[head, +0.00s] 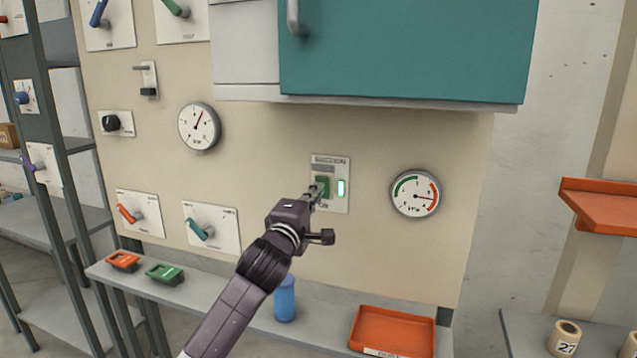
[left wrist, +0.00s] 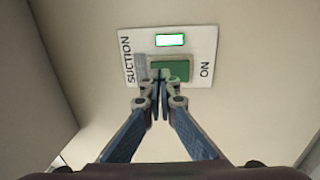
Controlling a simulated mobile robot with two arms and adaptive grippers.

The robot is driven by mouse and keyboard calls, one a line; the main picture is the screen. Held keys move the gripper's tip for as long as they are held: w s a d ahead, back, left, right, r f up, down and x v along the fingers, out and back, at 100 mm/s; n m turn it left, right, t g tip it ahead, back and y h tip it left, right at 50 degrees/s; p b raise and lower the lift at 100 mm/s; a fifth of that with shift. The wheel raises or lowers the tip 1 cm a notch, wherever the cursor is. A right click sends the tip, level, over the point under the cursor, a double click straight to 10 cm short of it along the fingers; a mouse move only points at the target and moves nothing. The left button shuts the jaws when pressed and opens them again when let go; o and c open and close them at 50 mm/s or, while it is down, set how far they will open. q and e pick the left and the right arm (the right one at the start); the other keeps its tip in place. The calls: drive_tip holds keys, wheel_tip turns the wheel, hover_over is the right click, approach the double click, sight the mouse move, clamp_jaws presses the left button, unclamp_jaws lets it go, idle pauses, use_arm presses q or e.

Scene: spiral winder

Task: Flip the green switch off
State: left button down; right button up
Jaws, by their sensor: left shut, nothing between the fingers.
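The green switch (head: 322,186) sits on a light plate (head: 331,205) on the beige panel in the head view, with a lit green lamp (head: 341,188) beside it. In the left wrist view the green switch (left wrist: 178,70) is on the plate (left wrist: 203,45) marked SUCTION and ON, with the lamp (left wrist: 170,40) lit. My left gripper (head: 314,192) is shut and empty, its fingertips (left wrist: 160,78) at the switch's edge and partly covering it. I cannot tell whether they touch it. My right gripper is not in view.
A round gauge (head: 415,194) is right of the switch and another gauge (head: 199,126) is at upper left. A teal cabinet door (head: 410,45) juts out above. A shelf below holds a blue cylinder (head: 285,300) and an orange tray (head: 367,326).

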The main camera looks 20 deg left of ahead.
use_arm(q)
drive_tip(key=shift+w+r, duration=0.1)
drive_tip(key=shift+w, duration=0.75)
drive_tip(key=shift+w+d+r, duration=0.1)
drive_tip(key=shift+w+r, duration=0.05)
drive_tip(key=shift+w, duration=0.15)
